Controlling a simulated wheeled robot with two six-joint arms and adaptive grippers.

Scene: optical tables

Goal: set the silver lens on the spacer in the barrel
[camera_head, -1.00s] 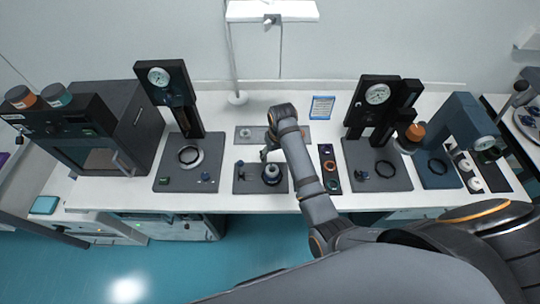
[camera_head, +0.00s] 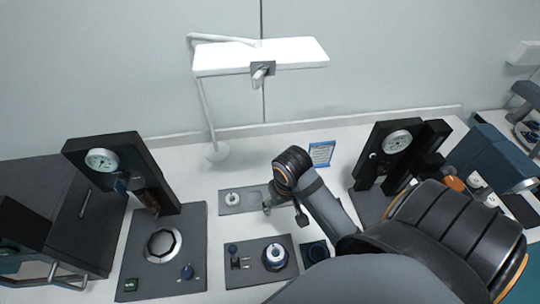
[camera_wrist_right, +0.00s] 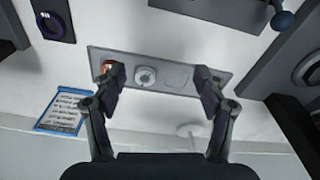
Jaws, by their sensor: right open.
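My right gripper (camera_head: 284,212) is open and empty over the grey plate (camera_head: 236,210) behind the work mats. In the right wrist view its open fingers (camera_wrist_right: 160,76) frame a pale silver disc (camera_wrist_right: 146,76), which looks like the silver lens, lying on the plate (camera_wrist_right: 185,94). An empty round outline is beside it. Another pale disc (camera_head: 232,198) lies at the plate's left end in the head view. A round dark piece with a pale ring (camera_head: 275,257), apparently the barrel, stands on the dark mat in front. The spacer inside cannot be made out. My left gripper is out of view.
An orange-topped piece (camera_wrist_right: 106,66) lies at the plate's end by a finger. Gauge stands (camera_head: 110,165) (camera_head: 395,150) rise on both sides. A lamp base (camera_head: 217,152) and a blue-framed card (camera_head: 321,154) are behind.

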